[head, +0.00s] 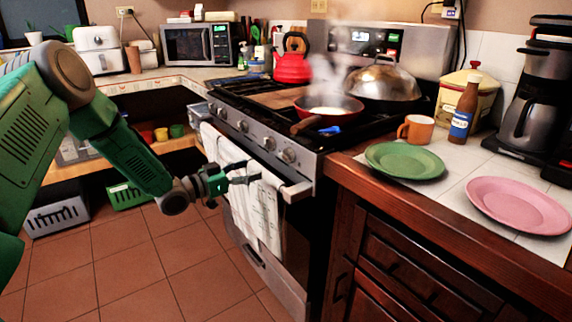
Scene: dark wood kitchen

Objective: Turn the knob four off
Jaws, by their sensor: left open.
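The stove's front panel (254,139) carries a row of several round metal knobs. The knob at the right end of the row (287,156) is in plain view; I cannot read any numbers on the knobs. My left gripper (252,173) is open, in front of the oven door and below the right part of the knob row. It appears apart from the knobs, close to the white towels (262,212) on the oven handle. My right gripper is not in view.
A steaming pan (328,107), a covered pan (381,82) and a red kettle (292,66) stand on the stove. The oven handle (297,191) juts out below the knobs. Green (404,161) and pink (518,205) plates lie on the right counter. The tiled floor (130,265) is open.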

